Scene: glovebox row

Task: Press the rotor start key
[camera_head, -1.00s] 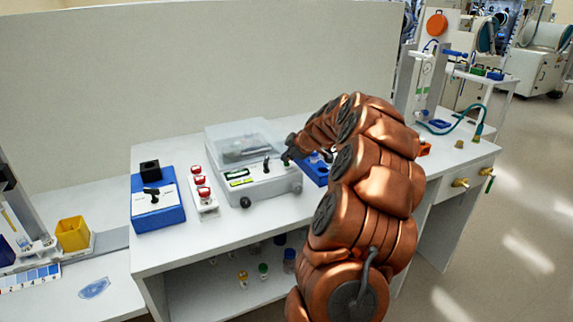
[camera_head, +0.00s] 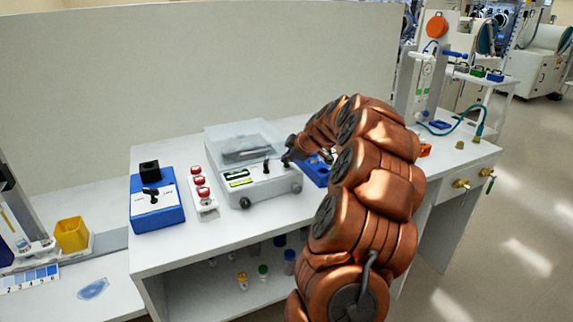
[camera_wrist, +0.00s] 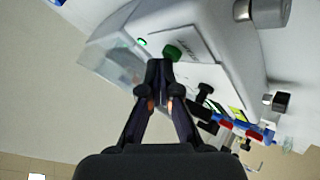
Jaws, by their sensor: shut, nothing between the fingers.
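The rotor machine (camera_head: 262,188) is a pale grey box with a clear lid, standing on the white bench. In the wrist view its panel is seen at a steep tilt, with a round green key (camera_wrist: 173,51) on a white label plate. A small lit green spot (camera_wrist: 142,43) shows beside the plate. My gripper (camera_wrist: 160,66) is shut and empty, with its dark fingertips right at the green key. They overlap the key's edge in the picture; I cannot tell whether they touch it. In the head view my gripper (camera_head: 289,154) is at the machine's right side, its tips partly hidden.
A strip with several red-topped knobs (camera_head: 200,182) and a blue box with a black handle (camera_head: 157,210) stand left of the machine. A blue tray (camera_head: 314,174) lies behind my arm on the right. The bench front (camera_head: 240,221) is clear.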

